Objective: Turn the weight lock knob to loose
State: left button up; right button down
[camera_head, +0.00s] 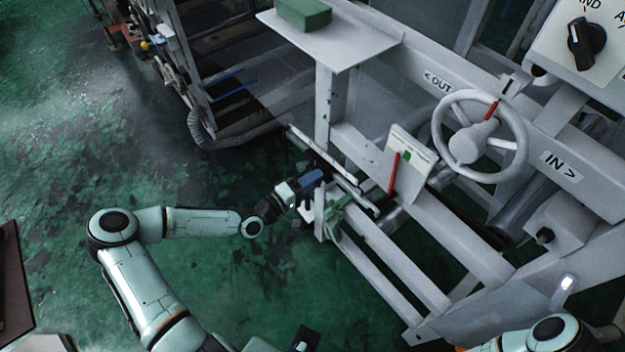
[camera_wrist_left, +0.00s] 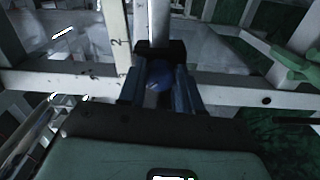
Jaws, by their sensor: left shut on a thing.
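My left gripper (camera_head: 314,181) reaches in from the left, low beside the end of the machine's grey lower frame. In the left wrist view its dark fingers (camera_wrist_left: 160,92) are shut around a rounded blue knob (camera_wrist_left: 160,74). The blue of the knob is partly covered by the fingers, and no mark of its lock position is readable. In the head view the knob is hard to tell from the gripper. My right gripper does not show; only part of my right arm is at the bottom right.
A white handwheel (camera_head: 480,136) stands above, between the OUT and IN labels. A small panel (camera_head: 409,165) with a red pointer is left of it. A green part (camera_head: 336,204) is close beside my left gripper. A shelf holds a green block (camera_head: 303,13). The green floor at left is open.

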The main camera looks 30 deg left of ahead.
pick_arm(q)
jog(key=shift+n, duration=0.7)
jog(key=o, duration=1)
jog(key=shift+o, duration=0.2)
jog(key=b+v, duration=0.1)
jog(key=v, duration=1.2)
jog(key=shift+s, duration=0.2)
